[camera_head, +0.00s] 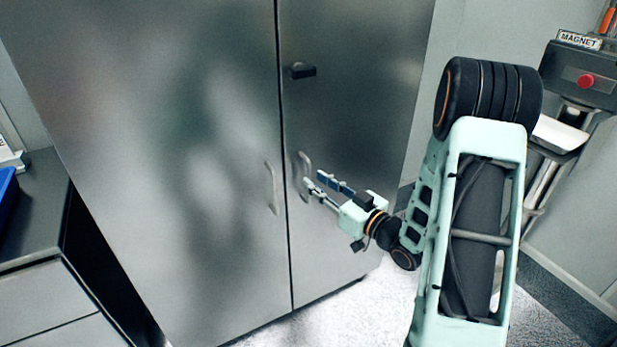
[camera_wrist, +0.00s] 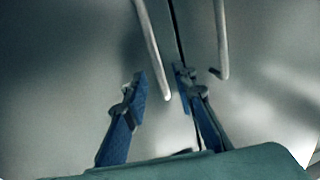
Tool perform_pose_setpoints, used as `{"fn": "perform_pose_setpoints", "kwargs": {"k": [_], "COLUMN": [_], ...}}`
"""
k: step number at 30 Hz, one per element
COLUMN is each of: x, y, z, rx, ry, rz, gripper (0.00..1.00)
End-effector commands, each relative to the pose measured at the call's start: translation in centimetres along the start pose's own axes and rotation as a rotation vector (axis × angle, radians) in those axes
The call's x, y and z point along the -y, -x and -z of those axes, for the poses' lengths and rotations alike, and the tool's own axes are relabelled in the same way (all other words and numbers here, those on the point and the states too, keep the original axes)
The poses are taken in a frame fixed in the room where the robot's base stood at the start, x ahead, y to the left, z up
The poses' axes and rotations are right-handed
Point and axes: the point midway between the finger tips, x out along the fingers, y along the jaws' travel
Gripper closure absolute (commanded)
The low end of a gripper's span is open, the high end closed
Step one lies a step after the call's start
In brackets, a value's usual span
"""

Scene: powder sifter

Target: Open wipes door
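A tall grey metal cabinet fills the head view, with a left door (camera_head: 180,130) and a right door (camera_head: 350,130). No label tells which is the wipes door. The left door has a pale bar handle (camera_head: 272,188); the right door has a similar handle (camera_head: 305,168). Both doors look shut. My gripper (camera_head: 316,186) is at the lower part of the right door's handle. In the wrist view my gripper (camera_wrist: 160,86) has its blue fingers apart, with the end of one handle (camera_wrist: 152,50) appearing between them. I cannot tell whether they touch it.
A black latch (camera_head: 302,71) sticks out of the right door above its handle. A grey counter (camera_head: 38,215) with drawers stands at the left, with a blue item (camera_head: 7,190) on it. Equipment with a red button (camera_head: 586,81) stands at the right. Pale floor (camera_head: 345,315) shows below the cabinet.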

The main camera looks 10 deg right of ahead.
Motion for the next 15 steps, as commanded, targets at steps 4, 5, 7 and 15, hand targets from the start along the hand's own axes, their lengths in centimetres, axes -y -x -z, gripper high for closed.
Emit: {"fn": "perform_pose_setpoints", "kwargs": {"k": [4,5,7,15], "x": [0.0,0.0,0.1,-0.1], "y": [-2.4,-2.8,-3.4,-4.1], "z": [0.0,0.0,0.0,0.0], "rx": [-0.001,-0.001,0.000,0.001], "ry": [0.003,0.002,0.002,0.000], "rz": [0.001,0.001,0.001,-0.002], "gripper": [0.75,0.75,0.75,0.75]}}
